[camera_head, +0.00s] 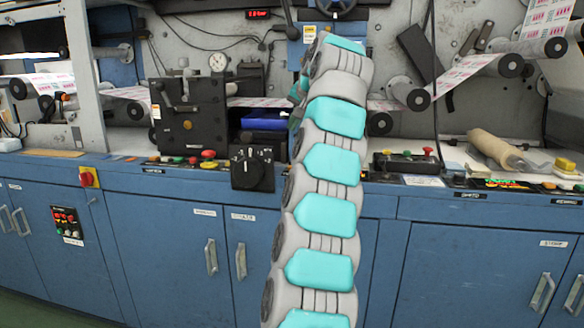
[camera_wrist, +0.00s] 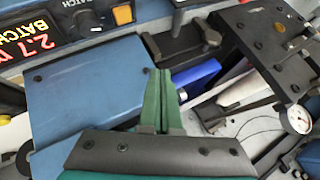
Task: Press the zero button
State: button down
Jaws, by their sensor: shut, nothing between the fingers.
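My gripper (camera_wrist: 162,72) shows in the wrist view as two green fingers pressed together, with nothing between them. The fingertips lie over the edge of a blue panel (camera_wrist: 80,90). Beyond it, at the upper left, is a counter with a red display (camera_wrist: 35,48) reading about 2.7 m, a BATCH label, a black knob (camera_wrist: 88,18) and a square orange button (camera_wrist: 122,14). Its lettering appears upside down. I cannot read a zero label on any button. The fingertips are apart from the orange button. In the head view my arm hides most of the gripper.
In the wrist view a black plate (camera_wrist: 265,45), a blue-handled item (camera_wrist: 195,75) and a gauge (camera_wrist: 300,118) sit to the right. In the head view, a black dial box (camera_head: 252,167), a red mushroom button (camera_head: 208,153) and a cardboard roll (camera_head: 495,150) line the blue bench.

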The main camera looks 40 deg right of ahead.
jog(key=shift+a+f, duration=0.1)
jog(key=shift+a, duration=0.05)
jog(key=shift+f+b, duration=0.3)
jog(key=shift+f, duration=1.45)
notch_tip(320, 180, down, 5)
jog(key=b, duration=0.4)
jog(key=shift+f+b, duration=0.1)
jog(key=shift+b, duration=0.2)
dwell(0.6)
jog(key=shift+f, duration=0.3)
jog(key=shift+f+b, duration=0.55)
jog(key=shift+b, duration=0.2)
dwell(0.5)
jog(key=shift+r, duration=0.1)
jog(key=shift+r+p, duration=0.85)
jog(key=shift+r, duration=0.05)
